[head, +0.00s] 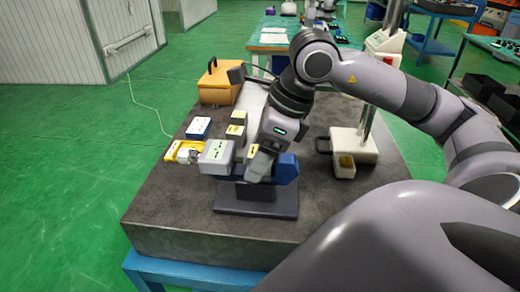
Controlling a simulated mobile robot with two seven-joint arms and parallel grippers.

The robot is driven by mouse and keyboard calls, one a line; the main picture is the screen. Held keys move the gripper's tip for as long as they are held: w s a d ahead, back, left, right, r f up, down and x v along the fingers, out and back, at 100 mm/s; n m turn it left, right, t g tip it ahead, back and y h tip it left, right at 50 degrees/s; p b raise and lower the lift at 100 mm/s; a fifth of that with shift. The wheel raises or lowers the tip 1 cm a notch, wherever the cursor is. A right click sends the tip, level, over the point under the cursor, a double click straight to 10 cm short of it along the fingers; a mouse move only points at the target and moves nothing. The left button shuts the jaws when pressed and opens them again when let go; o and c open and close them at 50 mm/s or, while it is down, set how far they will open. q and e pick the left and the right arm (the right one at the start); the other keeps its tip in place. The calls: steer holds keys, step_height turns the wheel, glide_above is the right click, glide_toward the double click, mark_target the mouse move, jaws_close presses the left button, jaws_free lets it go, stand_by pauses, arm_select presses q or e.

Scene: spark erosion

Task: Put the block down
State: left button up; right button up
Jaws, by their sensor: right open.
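My right gripper (262,164) points down over the granite table, at a blue fixture (286,169) on a dark base plate (256,201). Its jaws are open, but its fingertips are partly hidden by its own body and the fixture. A pale grey block-like piece (215,152) with small marks on its face shows just left of the gripper; I cannot tell if they touch. I cannot tell for sure which piece is the task's block. My left gripper is out of view.
On the granite table (165,215) are a yellow tray (170,155), a blue and white box (199,127), small yellow-topped blocks (235,130) and an orange case (214,86). A white stand (365,147) with an upright post is at right. The table's front left is clear.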

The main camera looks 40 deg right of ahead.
steer(key=c, duration=1.2)
steer(key=shift+o, duration=0.2)
steer(key=shift+r, duration=0.2)
step_height(320, 180, up, 20)
steer(key=p, duration=0.4)
steer(key=shift+f, duration=0.2)
